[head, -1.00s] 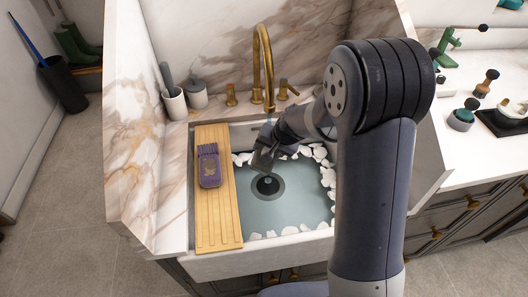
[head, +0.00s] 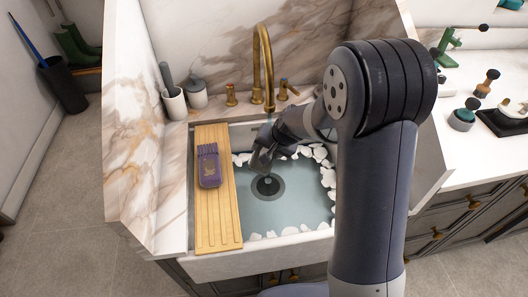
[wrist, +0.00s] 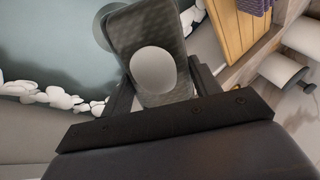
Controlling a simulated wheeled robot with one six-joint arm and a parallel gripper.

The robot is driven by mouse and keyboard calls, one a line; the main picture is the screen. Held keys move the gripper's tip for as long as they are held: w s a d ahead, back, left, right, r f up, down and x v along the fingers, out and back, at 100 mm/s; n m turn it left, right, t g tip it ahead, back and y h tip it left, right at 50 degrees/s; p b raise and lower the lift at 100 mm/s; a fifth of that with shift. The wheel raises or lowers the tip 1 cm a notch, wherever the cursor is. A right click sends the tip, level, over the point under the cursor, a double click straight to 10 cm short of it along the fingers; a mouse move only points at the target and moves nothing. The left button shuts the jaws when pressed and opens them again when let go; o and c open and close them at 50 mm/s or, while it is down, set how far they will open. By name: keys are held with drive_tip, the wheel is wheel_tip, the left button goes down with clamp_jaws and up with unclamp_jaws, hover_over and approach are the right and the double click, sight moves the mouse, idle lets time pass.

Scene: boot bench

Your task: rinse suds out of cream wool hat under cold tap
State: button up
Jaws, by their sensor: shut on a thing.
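My gripper (head: 263,158) is over the sink (head: 308,210), below and slightly in front of the brass tap (head: 264,62). It is shut on a dark grey, knit-textured piece (wrist: 140,32) with a pale oval patch, which shows between the fingers in the wrist view. It looks dark grey, not cream; I cannot tell whether this is the hat. A faint bluish streak shows under the spout, like a thin stream of water. In the head view the held piece is small and dark, above the drain (head: 268,187). I see no suds on it.
White foam lumps (head: 328,178) line the right, back and front edges of the basin. Cups (head: 174,104) stand behind left. The right counter holds several small items.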

drive_tip(key=shift+w+d, duration=0.15)
drive_tip(key=shift+d, duration=0.05)
drive_tip(key=shift+s+d+f+b, duration=0.1)
drive_tip(key=shift+s+d+b, duration=0.25)
drive_tip(key=shift+b, duration=0.1)
drive_tip(key=s+d+b, duration=0.3)
drive_tip(key=s+d, duration=0.1)
drive_tip(key=s, duration=0.1)
drive_tip(key=shift+d+b, duration=0.35)
drive_tip(key=shift+s, duration=0.15)
idle(1.1)
drive_tip(key=s+d+r+p, duration=0.1)
drive_tip(key=s+d+r, duration=0.2)
drive_tip(key=r, duration=0.1)
drive_tip(key=shift+s+d, duration=0.2)
drive_tip(key=shift+s, duration=0.15)
